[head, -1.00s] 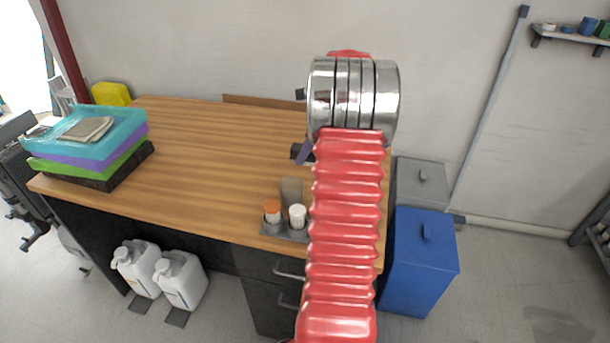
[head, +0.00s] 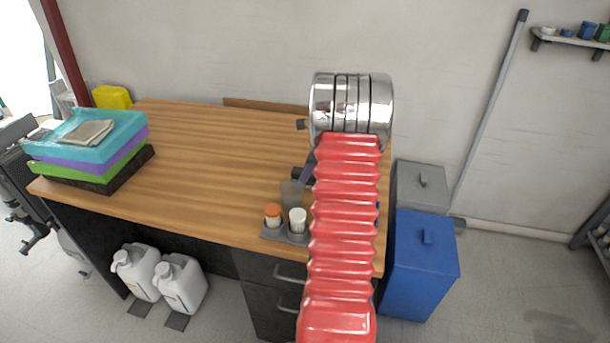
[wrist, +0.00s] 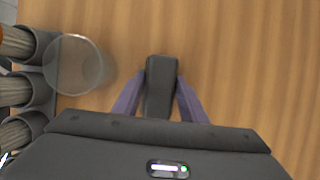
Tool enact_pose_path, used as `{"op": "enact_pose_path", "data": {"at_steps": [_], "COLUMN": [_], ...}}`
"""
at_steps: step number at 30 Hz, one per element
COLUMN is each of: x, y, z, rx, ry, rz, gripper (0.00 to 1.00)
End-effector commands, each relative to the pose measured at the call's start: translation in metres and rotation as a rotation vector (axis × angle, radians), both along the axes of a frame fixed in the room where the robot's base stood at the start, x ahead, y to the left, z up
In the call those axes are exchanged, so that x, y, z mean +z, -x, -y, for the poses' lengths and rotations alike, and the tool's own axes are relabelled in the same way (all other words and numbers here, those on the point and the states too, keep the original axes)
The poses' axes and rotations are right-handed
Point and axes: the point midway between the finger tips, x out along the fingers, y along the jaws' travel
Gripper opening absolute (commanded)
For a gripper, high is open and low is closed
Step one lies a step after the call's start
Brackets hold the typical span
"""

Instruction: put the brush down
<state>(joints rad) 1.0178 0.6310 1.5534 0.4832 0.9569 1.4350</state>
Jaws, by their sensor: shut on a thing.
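My gripper (wrist: 160,90) has two purple fingers, shut on a dark grey block-like piece that I take to be the brush (wrist: 161,85). Only this dark part shows; bristles are not visible. The wood tabletop (wrist: 240,50) lies beneath it; whether the brush touches the wood, I cannot tell. In the head view a purple finger of my gripper (head: 306,172) shows left of my red arm, low over the right part of the desk (head: 190,150). The arm hides most of the gripper there.
A clear cup (wrist: 75,65) stands just left of my gripper. Stacked coloured trays (head: 95,150) sit at the desk's left. The desk's middle is clear.

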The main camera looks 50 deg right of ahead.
Motion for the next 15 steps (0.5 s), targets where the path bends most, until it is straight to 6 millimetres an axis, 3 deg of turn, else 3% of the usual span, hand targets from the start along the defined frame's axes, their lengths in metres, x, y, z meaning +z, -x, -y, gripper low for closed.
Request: {"op": "enact_pose_path", "data": {"at_steps": [11, 12, 15], "x": [-0.0029, -0.0035, -0.0031], "y": [-0.0001, -0.0001, -0.0001], "z": [0.0003, 0.0003, 0.0003], "rx": [0.000, 0.000, 0.000], "ry": [0.001, 0.001, 0.001], "rz": [0.000, 0.000, 0.000], "gripper": [0.11, 0.39, 0.46]}}
